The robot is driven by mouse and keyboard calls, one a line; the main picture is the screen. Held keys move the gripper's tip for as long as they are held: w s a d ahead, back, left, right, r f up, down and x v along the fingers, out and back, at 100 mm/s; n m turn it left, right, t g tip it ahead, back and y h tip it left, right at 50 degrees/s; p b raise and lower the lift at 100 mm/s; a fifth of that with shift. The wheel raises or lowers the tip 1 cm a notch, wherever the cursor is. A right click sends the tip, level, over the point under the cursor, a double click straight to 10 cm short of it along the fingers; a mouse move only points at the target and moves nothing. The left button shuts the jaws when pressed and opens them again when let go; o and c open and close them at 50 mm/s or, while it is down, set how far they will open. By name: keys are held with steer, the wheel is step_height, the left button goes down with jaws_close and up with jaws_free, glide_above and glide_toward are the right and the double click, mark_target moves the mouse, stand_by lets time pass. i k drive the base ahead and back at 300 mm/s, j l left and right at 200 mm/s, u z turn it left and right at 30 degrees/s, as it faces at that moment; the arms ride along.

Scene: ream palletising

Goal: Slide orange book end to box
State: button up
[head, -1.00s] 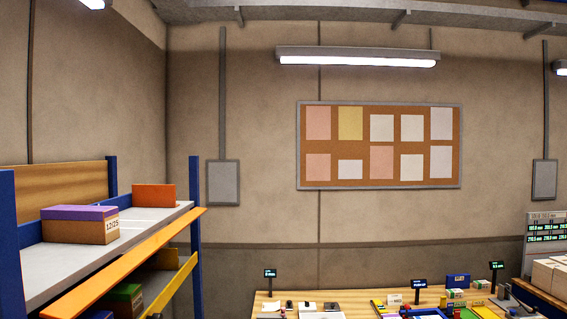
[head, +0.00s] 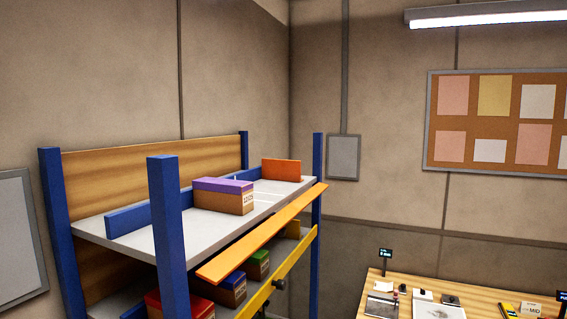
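The orange book end (head: 281,170) stands upright near the right end of the rack's top shelf (head: 178,234). A cardboard box with a purple lid (head: 224,196) sits on the same shelf to its left. A stretch of bare shelf separates the two, so they do not touch. The box carries a printed label on its right face. My gripper is not in this view.
Blue posts (head: 166,240) and an orange front rail (head: 265,236) border the rack. A low blue strip (head: 130,218) lies on the shelf behind the box. Lidded boxes (head: 228,290) fill the lower shelf. A wooden workbench (head: 440,285) stands at the right.

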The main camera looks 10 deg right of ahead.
mark_target(282, 170)
steer(key=i, duration=0.95)
